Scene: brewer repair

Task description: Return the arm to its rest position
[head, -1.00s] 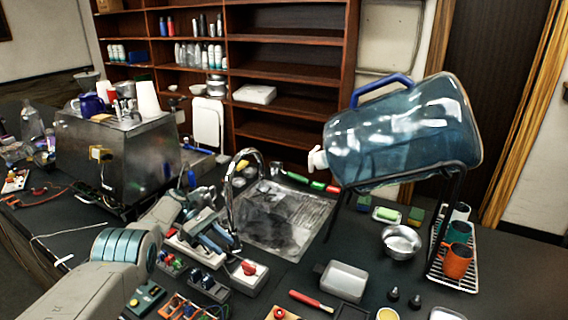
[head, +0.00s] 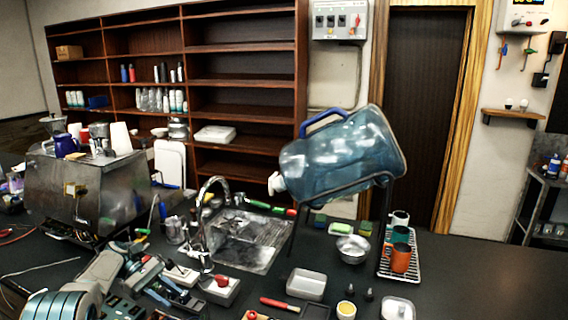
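My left arm comes in from the lower left corner in the head view. Its gripper (head: 172,288) is low over the dark counter, among small parts and in front of the sink. The fingers blend with the clutter behind them, so their opening is unclear. I see nothing clearly held in it. My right arm and gripper are not in view.
A steel brewer (head: 90,190) stands at the left. A tap (head: 207,215) arches beside the sink (head: 245,240). A large blue water bottle (head: 340,160) lies tilted on a stand. Cups (head: 400,258) stand on a rack at the right. The counter's right end is clear.

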